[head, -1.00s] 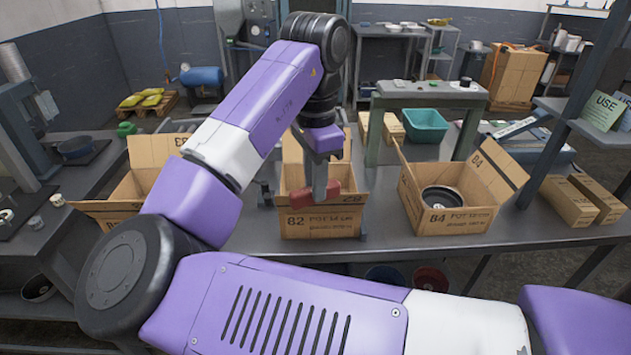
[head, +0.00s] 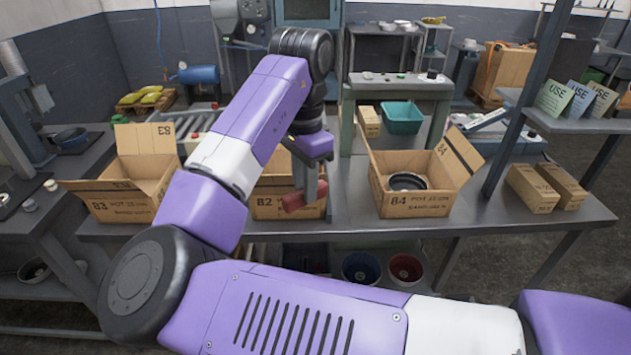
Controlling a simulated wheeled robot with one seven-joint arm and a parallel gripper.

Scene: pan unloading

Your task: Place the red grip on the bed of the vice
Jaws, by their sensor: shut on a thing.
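The red grip (head: 298,198) is a short red bar. My gripper (head: 308,187) points down and is shut on it. The grip shows in front of the upper front right part of the open cardboard box marked 82 (head: 278,210). I cannot tell how far it is from the box. My purple and white arm hides the left part of that box and some of the bench behind. I cannot make out the vice or its bed in this view.
Open box 83 (head: 122,207) stands at the left of the grey bench (head: 350,223). Open box 84 (head: 413,205), holding a dark round pot (head: 407,181), stands right of box 82. Two closed cartons (head: 532,190) lie farther right. A teal bin (head: 402,118) is behind.

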